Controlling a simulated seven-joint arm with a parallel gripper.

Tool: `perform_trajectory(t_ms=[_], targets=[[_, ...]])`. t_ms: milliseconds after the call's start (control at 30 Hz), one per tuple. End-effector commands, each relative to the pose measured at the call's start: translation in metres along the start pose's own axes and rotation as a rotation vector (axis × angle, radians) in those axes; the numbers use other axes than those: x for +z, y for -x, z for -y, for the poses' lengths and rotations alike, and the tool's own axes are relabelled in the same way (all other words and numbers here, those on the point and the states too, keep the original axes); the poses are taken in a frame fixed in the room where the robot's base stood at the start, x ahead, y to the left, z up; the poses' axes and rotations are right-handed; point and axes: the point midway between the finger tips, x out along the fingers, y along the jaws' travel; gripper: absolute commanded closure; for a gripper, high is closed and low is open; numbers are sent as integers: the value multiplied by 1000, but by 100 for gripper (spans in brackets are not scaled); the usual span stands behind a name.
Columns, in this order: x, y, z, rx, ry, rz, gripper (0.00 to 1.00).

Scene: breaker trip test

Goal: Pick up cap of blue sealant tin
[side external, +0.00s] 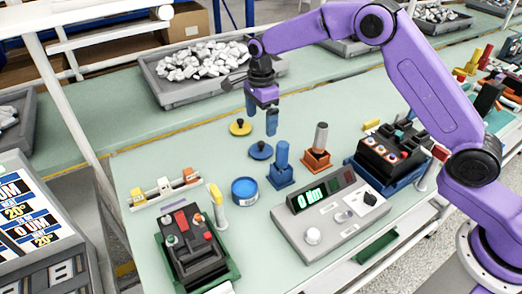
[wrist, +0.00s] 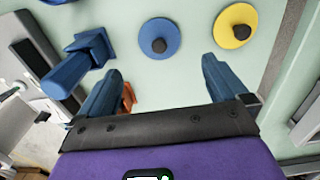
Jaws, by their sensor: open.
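The blue cap (side external: 260,151) is a flat disc with a dark knob, lying on the pale green bench. It also shows in the wrist view (wrist: 147,30) at the top middle, beyond and between my fingertips. The blue tin (side external: 245,191) stands in front of the cap in the side view, apart from it. My gripper (side external: 261,115) points down above the bench, over the area of the two caps. In the wrist view my gripper (wrist: 163,68) has its two blue fingers spread wide with nothing between them.
A yellow cap (side external: 240,128) lies close behind the blue one. A blue holder with an upright blue handle (side external: 281,172) and an orange holder (side external: 316,160) stand to the right. A grey meter box (side external: 327,216) is in front. The bench left of the caps is clear.

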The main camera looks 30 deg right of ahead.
Motion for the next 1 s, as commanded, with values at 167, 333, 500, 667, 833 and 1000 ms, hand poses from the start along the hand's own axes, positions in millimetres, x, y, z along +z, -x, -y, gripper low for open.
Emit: perform_trajectory(t_ms=[167, 333, 500, 667, 833, 1000], targets=[[0, -30, 0, 2, 0, -1, 0], [0, -43, 0, 0, -1, 0, 0], [0, -56, -1, 2, 1, -1, 0], [0, -79, -2, 2, 1, -1, 0], [1, -94, -1, -1, 1, 0, 0], [1, -96, -1, -1, 1, 1, 0]])
